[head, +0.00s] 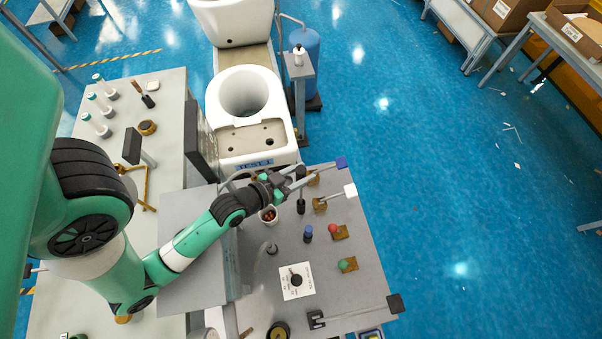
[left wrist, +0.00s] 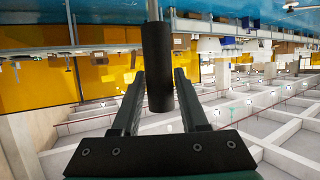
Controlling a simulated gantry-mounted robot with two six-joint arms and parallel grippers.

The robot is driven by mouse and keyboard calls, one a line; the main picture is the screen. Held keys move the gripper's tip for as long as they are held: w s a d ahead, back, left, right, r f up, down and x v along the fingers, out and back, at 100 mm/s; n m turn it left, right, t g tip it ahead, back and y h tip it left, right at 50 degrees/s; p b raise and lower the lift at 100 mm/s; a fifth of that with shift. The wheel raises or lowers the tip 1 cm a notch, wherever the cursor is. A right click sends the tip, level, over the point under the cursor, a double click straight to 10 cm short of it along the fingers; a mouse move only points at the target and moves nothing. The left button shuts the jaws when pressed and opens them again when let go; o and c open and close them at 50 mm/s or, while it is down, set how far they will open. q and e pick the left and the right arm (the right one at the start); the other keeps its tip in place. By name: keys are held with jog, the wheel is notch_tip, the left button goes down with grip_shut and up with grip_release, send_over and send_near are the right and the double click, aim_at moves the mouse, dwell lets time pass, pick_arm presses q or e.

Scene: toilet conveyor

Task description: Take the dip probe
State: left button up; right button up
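The dip probe appears to be the upright tool with a black cylindrical handle on a thin grey rod. In the left wrist view its handle (left wrist: 158,65) lies between the two fingers of my left gripper (left wrist: 160,78). The fingertips are very close to its sides; firm contact on both sides is not clear. In the head view my left gripper (head: 292,178) is over the far edge of the grey control panel, and the rod runs down to a black base (head: 301,207) there. The handle is partly hidden by the gripper. My right gripper is not in view.
Levers with a blue block (head: 341,162) and a white block (head: 350,190) stick up just right of the gripper. Blue (head: 308,231), red (head: 333,228) and green (head: 344,265) knobs stand nearer. A white toilet (head: 248,115) is beyond the panel.

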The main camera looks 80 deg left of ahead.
pick_arm(q)
grip_shut()
dwell(1.1)
